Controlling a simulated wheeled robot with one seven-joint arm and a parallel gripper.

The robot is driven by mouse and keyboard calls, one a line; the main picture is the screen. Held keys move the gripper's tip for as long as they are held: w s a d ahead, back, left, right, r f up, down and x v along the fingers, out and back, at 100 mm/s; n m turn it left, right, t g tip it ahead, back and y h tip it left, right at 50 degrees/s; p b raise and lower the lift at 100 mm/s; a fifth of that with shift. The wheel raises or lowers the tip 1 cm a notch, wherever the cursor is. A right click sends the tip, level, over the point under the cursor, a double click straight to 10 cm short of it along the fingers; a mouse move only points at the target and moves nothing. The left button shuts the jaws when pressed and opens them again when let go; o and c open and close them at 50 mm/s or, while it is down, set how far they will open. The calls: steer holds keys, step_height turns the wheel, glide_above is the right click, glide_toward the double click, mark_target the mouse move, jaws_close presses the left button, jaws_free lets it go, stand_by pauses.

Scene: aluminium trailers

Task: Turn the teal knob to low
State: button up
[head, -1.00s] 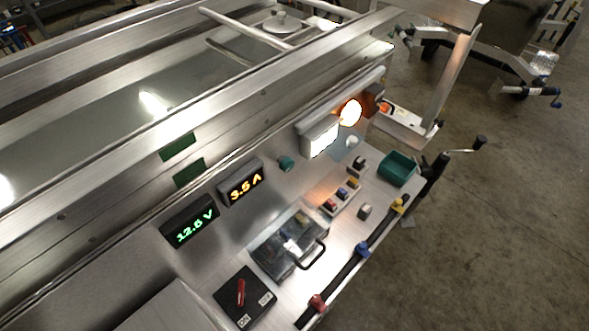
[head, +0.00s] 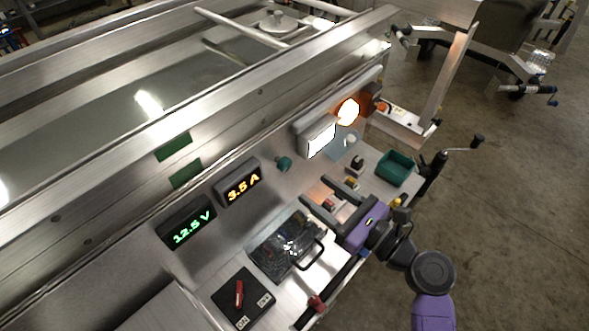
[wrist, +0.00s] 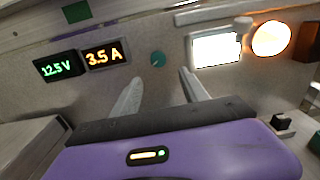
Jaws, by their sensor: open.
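The teal knob (head: 284,163) sits on the vertical metal panel, right of the amber 3.5 A display. It also shows in the wrist view (wrist: 158,59), above and between my finger tips, with a small dark mark on its face. My gripper (head: 318,189) has come over the shelf in front of the panel, its two fingers pointing toward the panel. In the wrist view my gripper (wrist: 160,80) is open and empty, its tips apart from the knob. No low label is readable near the knob.
A green 12.5 V display (head: 187,227) is left of the amber display (head: 240,184). A lit white lamp (head: 318,137) and an orange lamp (head: 348,111) are to the right. A clear-lidded box (head: 287,246), a red-handled switch (head: 239,294) and a green bin (head: 396,168) occupy the shelf.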

mark_target(287, 167)
steer(key=x, duration=0.8)
steer(key=shift+a+r, duration=0.2)
steer(key=shift+r, duration=0.2)
jaws_close()
